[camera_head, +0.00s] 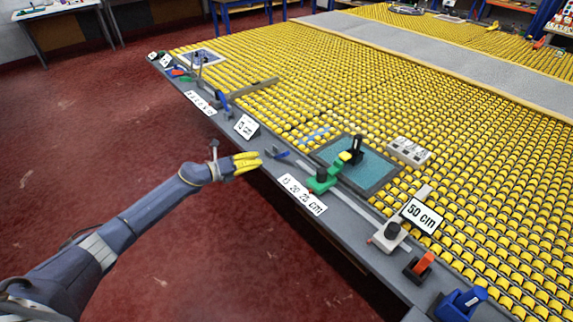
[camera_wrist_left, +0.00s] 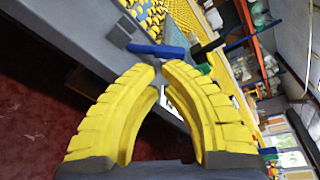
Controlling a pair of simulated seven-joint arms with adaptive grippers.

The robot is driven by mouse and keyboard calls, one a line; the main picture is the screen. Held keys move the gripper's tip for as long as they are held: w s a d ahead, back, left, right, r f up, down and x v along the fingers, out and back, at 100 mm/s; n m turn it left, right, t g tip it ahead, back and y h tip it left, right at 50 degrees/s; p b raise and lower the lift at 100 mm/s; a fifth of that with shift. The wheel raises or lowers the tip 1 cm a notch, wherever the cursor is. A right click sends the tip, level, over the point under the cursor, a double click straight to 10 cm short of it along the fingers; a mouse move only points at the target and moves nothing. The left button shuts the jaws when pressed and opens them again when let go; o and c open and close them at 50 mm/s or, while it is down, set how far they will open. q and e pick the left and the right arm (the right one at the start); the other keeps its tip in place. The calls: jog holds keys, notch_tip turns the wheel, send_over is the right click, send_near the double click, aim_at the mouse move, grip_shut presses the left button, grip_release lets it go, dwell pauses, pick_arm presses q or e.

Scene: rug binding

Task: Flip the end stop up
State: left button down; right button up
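A small blue flap with a dark mount (camera_head: 277,153), which looks like the end stop, lies low along the grey rail (camera_head: 345,205) in the head view. In the left wrist view the blue flap (camera_wrist_left: 157,50) lies roughly flat just beyond my fingertips. My left gripper (camera_head: 258,160) has yellow ribbed fingers and is just left of the flap, over the rail's near edge. In the left wrist view the left gripper's fingertips (camera_wrist_left: 160,66) come together with nothing seen between them. Whether they touch the flap I cannot tell. My right gripper is not in view.
A bed of yellow rollers (camera_head: 330,85) spreads behind the rail. A green block with a black knob (camera_head: 321,180), a white block with a black knob (camera_head: 391,236), an orange lever (camera_head: 424,263) and a blue block (camera_head: 460,303) stand along the rail. A teal-bottomed tray (camera_head: 375,172) lies behind.

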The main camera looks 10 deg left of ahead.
pick_arm(q)
jog(key=s+d+m+g, duration=0.1)
jog(key=m, duration=0.1)
jog(key=s+d+m+g+h, duration=0.1)
jog(key=d, duration=0.1)
jog(key=shift+s+f+m, duration=0.2)
jog(key=shift+s+m, duration=0.2)
jog(key=shift+x, duration=5)
jog(key=shift+a+r, duration=0.15)
jog(key=shift+r, duration=0.1)
jog(key=shift+w+r+n, duration=0.1)
jog(key=shift+r+n, duration=0.1)
jog(key=shift+n, duration=0.1)
